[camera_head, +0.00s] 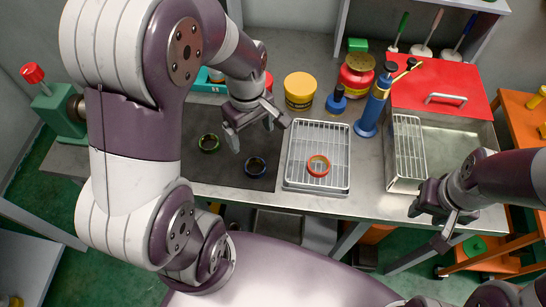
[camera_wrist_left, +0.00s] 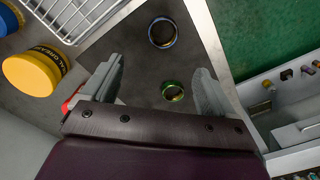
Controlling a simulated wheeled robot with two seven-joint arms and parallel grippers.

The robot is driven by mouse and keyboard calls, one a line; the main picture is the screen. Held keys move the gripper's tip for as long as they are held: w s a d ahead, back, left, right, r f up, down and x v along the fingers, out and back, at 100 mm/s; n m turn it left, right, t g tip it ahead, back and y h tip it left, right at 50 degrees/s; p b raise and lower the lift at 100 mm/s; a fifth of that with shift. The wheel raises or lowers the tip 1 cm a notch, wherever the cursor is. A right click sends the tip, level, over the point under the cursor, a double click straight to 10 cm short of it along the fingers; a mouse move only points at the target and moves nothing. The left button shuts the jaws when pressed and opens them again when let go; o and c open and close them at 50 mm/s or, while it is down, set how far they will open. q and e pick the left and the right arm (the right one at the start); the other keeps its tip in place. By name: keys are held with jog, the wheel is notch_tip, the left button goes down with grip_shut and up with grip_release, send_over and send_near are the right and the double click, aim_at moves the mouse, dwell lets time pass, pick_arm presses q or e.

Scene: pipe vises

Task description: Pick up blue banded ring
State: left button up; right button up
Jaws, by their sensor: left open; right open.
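The blue banded ring (camera_head: 256,166) lies flat on the dark mat in the head view, below my left gripper. It also shows in the left wrist view (camera_wrist_left: 162,33), beyond the fingertips. A green banded ring (camera_head: 208,143) lies on the mat to its left; in the left wrist view that ring (camera_wrist_left: 172,91) appears between the open fingers, apart from them. A red-orange ring (camera_head: 318,165) lies on the wire rack (camera_head: 341,146). My left gripper (camera_head: 254,139) is open and empty above the mat. My right gripper (camera_head: 428,227) is open and empty at the table's front right edge.
A yellow tub (camera_head: 300,89), a red jar (camera_head: 357,75) and a blue torch (camera_head: 373,108) stand behind the rack. A metal basin (camera_head: 458,150) with a red lid (camera_head: 440,88) is at the right. A green vise (camera_head: 60,112) is at far left.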

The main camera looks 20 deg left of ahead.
aim_at(256, 170)
pick_arm(q)
jog(key=f, duration=0.8)
jog(key=s+f, duration=0.1)
jog(key=f, duration=0.3)
jog(key=shift+d, duration=0.25)
jog(key=shift+w+f, duration=0.2)
jog(key=shift+f, duration=0.1)
jog(key=c, duration=1.2)
